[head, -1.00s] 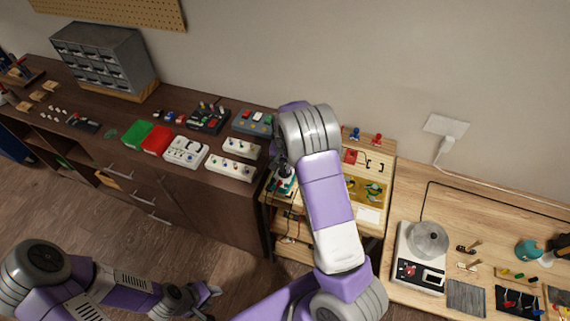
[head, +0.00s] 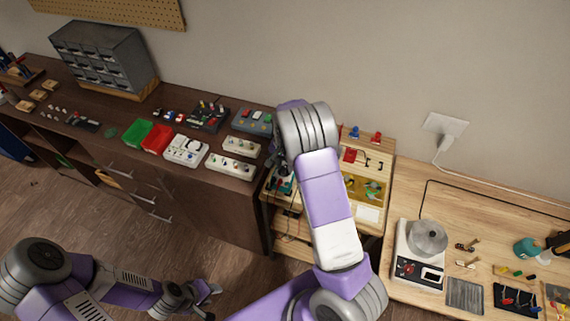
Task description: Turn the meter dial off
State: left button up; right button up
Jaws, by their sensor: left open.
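A small dark and teal device (head: 285,186), which may be the meter, sits at the left edge of the wooden stand (head: 367,214). My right arm covers much of it, and I cannot make out its dial. My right gripper (head: 279,164) is at or just above this device. Its fingers are mostly hidden behind the wrist, so their opening and any contact are unclear. My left gripper (head: 207,292) is open and empty, low over the floor in front of the dark cabinet.
The dark cabinet (head: 225,213) carries a green bin (head: 137,133), a red bin (head: 157,139) and several switch panels. The light workbench (head: 400,296) at right holds a white scale-like device (head: 405,270) with a round metal top.

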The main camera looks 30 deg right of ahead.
aim_at(285, 168)
jog(key=shift+o, duration=0.3)
jog(key=shift+r, duration=0.1)
notch_tip(285, 168, up, 8)
jog(key=shift+f+p, duration=0.25)
jog(key=shift+p, duration=0.05)
jog(key=shift+f, duration=0.1)
dwell(0.3)
